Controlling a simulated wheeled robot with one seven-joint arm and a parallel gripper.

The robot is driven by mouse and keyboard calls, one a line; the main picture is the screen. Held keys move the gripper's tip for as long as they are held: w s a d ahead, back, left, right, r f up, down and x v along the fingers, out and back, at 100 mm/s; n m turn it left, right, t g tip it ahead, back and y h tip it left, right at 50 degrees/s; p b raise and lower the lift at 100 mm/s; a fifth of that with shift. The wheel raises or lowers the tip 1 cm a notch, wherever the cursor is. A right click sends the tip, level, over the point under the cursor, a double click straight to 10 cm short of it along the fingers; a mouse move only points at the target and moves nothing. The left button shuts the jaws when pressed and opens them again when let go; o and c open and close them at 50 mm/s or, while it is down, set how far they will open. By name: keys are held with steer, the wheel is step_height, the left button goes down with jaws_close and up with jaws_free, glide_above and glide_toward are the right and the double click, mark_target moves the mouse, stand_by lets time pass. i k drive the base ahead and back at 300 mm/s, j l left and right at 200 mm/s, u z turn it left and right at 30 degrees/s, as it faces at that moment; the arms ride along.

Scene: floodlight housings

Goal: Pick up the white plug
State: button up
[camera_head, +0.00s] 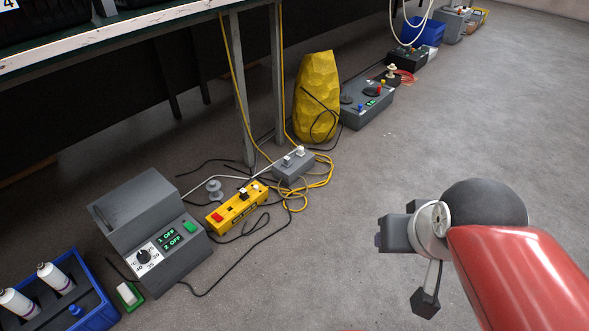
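A small white plug (300,151) stands in the top of a grey socket box (293,168) on the floor, and a white cord runs leftward from about there. A second pale plug-like piece (287,161) sits beside it on the same box. A yellow power strip (237,207) lies just left, with a red switch, a black plug and a small whitish piece on top. Which whitish piece is the named plug, I cannot tell for sure. My gripper (406,270) is at the right, well apart from the boxes, fingers spread and nothing seen between them.
Yellow and black cables (318,180) loop around the socket box. A table leg (242,90) and a yellow faceted object (318,95) stand behind. A grey control box (150,230) and a blue crate (97,315) are at left. The floor around my gripper is clear.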

mark_target(300, 153)
steer(key=i+l, duration=0.15)
steer(key=i, duration=0.35)
steer(key=i+l, duration=0.1)
steer(key=i, duration=0.4)
steer(key=i+l, duration=0.15)
steer(key=i, duration=0.35)
steer(key=i+l+u, duration=0.1)
steer(key=i, duration=0.35)
